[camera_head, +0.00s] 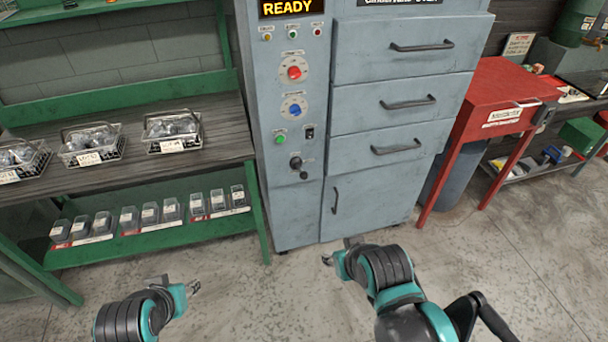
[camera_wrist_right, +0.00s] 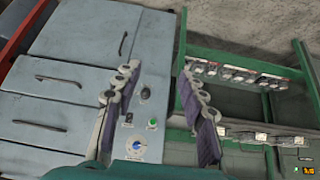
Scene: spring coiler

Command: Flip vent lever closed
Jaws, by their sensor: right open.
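The grey oven cabinet (camera_head: 378,122) stands in the middle of the head view, with a READY display on top. Low on its control column is a black knob-like lever (camera_head: 295,162), likely the vent lever; its label is too small to read. In the right wrist view this lever (camera_wrist_right: 145,92) shows between the fingers, beyond them and apart from them. My right gripper (camera_head: 327,260) is in front of and below the cabinet; in the wrist view its fingers (camera_wrist_right: 160,68) are spread and empty. My left gripper (camera_head: 194,288) is low at the left, away from the cabinet, too small to read.
Red and blue dials (camera_head: 294,72), a green button (camera_head: 280,138) and a black switch (camera_head: 309,132) sit above the lever. A green shelf (camera_head: 150,237) with wire baskets and bins stands left. A red table (camera_head: 495,90) stands right. The floor in front is clear.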

